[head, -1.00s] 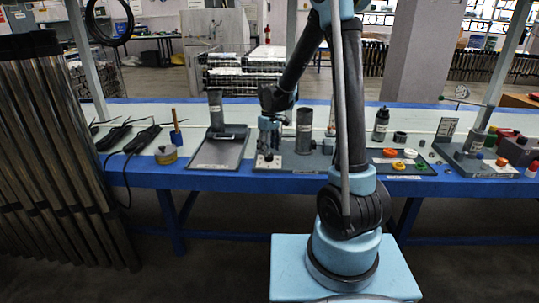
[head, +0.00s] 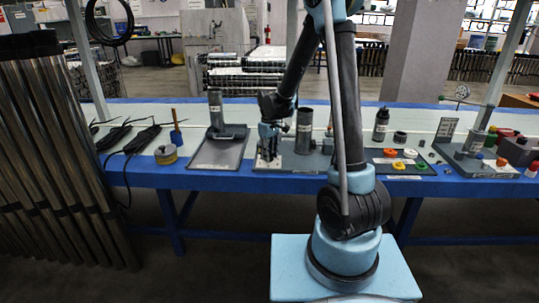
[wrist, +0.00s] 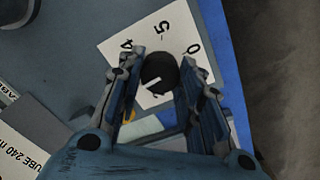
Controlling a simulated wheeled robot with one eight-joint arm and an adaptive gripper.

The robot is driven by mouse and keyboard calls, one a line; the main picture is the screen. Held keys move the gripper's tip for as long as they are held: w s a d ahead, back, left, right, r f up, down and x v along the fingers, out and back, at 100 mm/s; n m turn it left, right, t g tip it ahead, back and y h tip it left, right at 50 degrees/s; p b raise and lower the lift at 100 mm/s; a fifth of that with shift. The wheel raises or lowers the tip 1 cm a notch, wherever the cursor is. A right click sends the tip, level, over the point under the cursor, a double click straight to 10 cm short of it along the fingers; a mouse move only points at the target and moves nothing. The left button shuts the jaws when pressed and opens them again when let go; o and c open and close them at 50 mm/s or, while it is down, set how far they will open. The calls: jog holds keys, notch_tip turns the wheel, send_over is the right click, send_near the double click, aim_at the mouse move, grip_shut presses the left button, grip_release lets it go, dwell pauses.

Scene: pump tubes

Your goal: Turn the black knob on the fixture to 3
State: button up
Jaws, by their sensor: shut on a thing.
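The round black knob (wrist: 159,70) sits on a white dial plate (wrist: 172,33) in the wrist view. The numbers 4, 5 and 0 show around its far side; the nearer side of the dial is partly hidden by my fingers. A white mark on the knob faces the lower part of the wrist picture, toward my palm. My gripper (wrist: 161,76) is shut on the knob, one finger on each side. In the head view my gripper (head: 268,153) is down at the left end of the grey fixture (head: 318,160) and hides the knob.
A dark upright cylinder (head: 304,130) stands on the fixture close to the right of my gripper. A grey tray (head: 217,152) lies to the left. The blue table edge (wrist: 226,75) is close by.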

jog(key=shift+m, duration=0.5)
jog(key=o, duration=1.1)
jog(key=shift+r, duration=0.1)
notch_tip(320, 180, up, 12)
jog(key=shift+w+f, duration=0.1)
jog(key=shift+f, duration=0.05)
jog(key=shift+d, duration=0.1)
